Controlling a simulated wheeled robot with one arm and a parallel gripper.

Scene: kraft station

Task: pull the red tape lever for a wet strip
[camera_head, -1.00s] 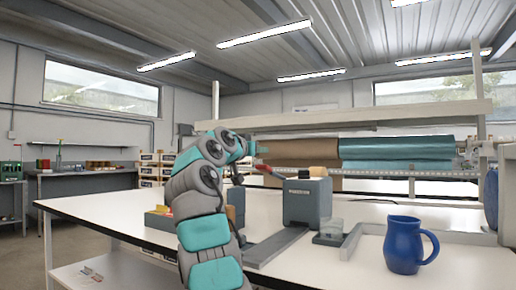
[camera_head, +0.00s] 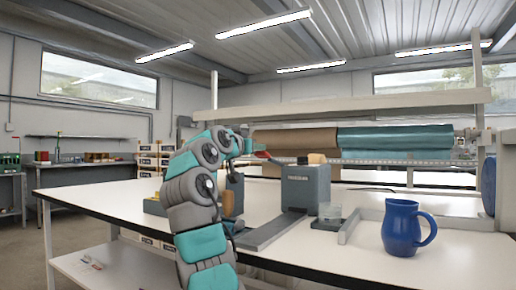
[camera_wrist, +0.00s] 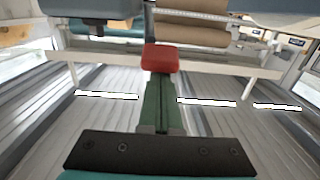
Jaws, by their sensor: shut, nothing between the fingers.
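The tape dispenser (camera_head: 306,188) is a dark grey box on the white bench, with a tan roll (camera_head: 317,158) on top. A small dark red lever (camera_head: 276,161) seems to reach left from its top; it is partly hidden at my gripper's tip. My gripper (camera_head: 261,154) is level with the dispenser's top, to its left. The lever cannot be made out apart there. I cannot tell if the tip touches it.
Brown (camera_head: 295,139) and teal (camera_head: 395,138) paper rolls hang behind.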

